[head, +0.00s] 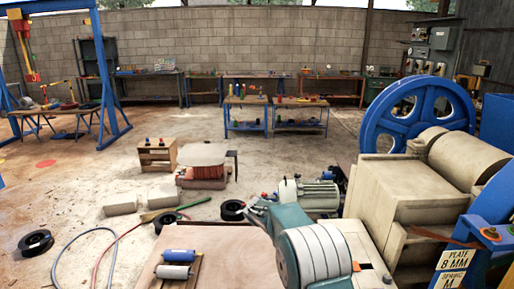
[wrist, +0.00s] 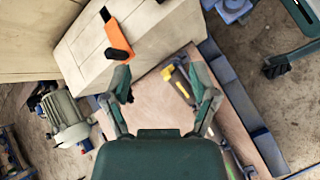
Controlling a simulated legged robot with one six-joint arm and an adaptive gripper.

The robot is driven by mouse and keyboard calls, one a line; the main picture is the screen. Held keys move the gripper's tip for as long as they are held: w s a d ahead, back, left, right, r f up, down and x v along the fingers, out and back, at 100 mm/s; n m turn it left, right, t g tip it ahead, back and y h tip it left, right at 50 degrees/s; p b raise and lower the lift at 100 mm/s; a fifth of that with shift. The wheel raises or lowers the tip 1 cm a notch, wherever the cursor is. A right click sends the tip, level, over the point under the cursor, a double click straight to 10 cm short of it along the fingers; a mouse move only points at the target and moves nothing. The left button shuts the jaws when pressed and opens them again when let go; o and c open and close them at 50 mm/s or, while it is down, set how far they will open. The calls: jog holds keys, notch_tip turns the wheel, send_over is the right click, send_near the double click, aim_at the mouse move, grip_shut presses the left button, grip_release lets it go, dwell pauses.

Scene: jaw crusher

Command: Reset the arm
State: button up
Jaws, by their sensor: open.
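My gripper (wrist: 161,78) is open in the wrist view, its two dark green and grey fingers spread apart with nothing between them. Below the gap is a brown board (wrist: 150,96) with a yellow and grey tool (wrist: 181,82) on it, near the right finger. In the head view my teal and grey arm reaches in at the bottom right, and the fingers are too small there to read. The jaw crusher, with a blue flywheel (head: 372,128) and beige body (head: 405,200), stands on the right.
An orange piece with a black handle (wrist: 118,38) sits on a beige casing in the wrist view. A grey motor (head: 312,194) stands beside the crusher. Blue and grey cylinders (head: 178,257) lie on the front board. Hoses and black rings lie on the floor; the middle floor is mostly clear.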

jog(key=s+d+r+m+t+y, duration=0.3)
jog(key=s+r+m+y, duration=0.2)
jog(key=s+r, duration=1.2)
jog(key=s+a+m+t+y, duration=0.1)
jog(key=s+m+t+y, duration=0.2)
jog(key=s, duration=1.5)
jog(key=shift+s+r+m+t+y, duration=0.15)
jog(key=shift+s+m+t+y, duration=0.25)
jog(key=shift+m, duration=0.8)
